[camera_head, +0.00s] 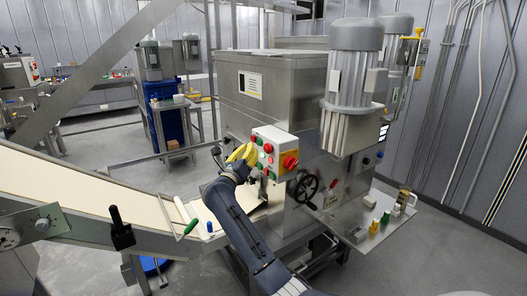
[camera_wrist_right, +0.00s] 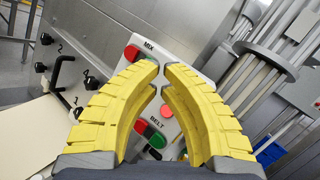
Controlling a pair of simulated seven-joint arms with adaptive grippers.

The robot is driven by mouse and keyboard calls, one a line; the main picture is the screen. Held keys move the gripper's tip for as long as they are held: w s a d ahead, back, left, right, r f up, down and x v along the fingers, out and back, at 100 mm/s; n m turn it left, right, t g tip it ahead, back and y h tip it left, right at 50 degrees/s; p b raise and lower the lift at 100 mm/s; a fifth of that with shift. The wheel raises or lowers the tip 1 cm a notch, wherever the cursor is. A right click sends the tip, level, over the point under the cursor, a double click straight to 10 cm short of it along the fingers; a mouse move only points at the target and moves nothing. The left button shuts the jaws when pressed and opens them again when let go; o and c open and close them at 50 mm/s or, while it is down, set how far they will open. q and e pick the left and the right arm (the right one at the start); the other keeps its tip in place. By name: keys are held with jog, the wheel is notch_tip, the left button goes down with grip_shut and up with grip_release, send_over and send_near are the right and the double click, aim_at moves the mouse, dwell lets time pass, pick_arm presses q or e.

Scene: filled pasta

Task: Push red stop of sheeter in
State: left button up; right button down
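The control panel (camera_head: 283,142) is a white box on the front of the steel machine, with red and green buttons and a red knob on yellow. In the right wrist view the panel carries the labels MIX and BELT; I read no sheeter label. A red button (camera_wrist_right: 132,52) shows by MIX, and another red button (camera_wrist_right: 167,111) shows between the fingers. My right gripper (camera_head: 247,149) is at the panel's left side, its yellow curved fingertips (camera_wrist_right: 160,67) nearly together with nothing held. Contact with a button cannot be told. My left gripper is out of view.
A conveyor (camera_head: 80,190) slopes in from the left, with a green-handled roller (camera_head: 190,227) at its end. A black handwheel (camera_head: 302,187) is below the panel. A side shelf (camera_head: 385,232) at the right holds small items. A motor (camera_head: 354,75) stands right of the panel.

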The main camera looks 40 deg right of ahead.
jog(key=a, duration=0.3)
jog(key=shift+w+a, duration=0.1)
jog(key=shift+a, duration=0.25)
